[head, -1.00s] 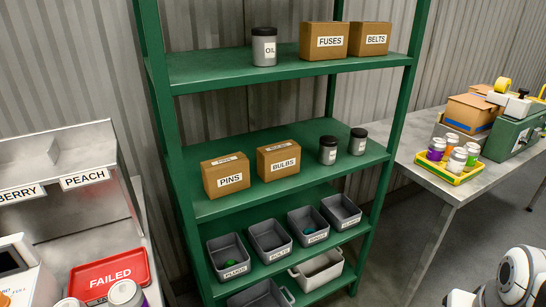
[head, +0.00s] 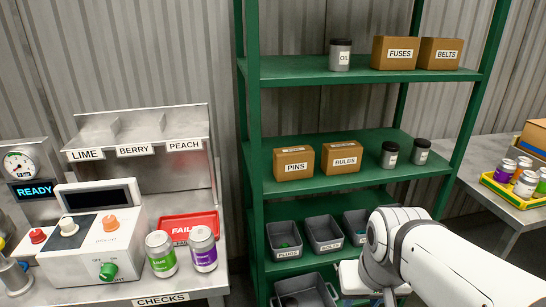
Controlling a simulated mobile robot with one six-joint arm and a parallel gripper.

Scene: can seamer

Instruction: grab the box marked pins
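The box marked PINS (head: 293,164) is a small brown cardboard box. It stands upright on the middle shelf of the green rack, at the left end, label facing me. The box marked BULBS (head: 341,158) stands just to its right with a narrow gap. My white arm reaches in from the lower right, in front of the lower shelves and below and right of the PINS box. My gripper's fingers cannot be made out in the head view. Nothing blocks the view of the PINS box.
Dark-lidded jars (head: 389,155) stand at the right of the middle shelf. Grey bins (head: 284,240) fill the lower shelf; my arm hides some. The green rack post (head: 252,120) rises left of the PINS box. A metal bench (head: 165,290) with cans is at left.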

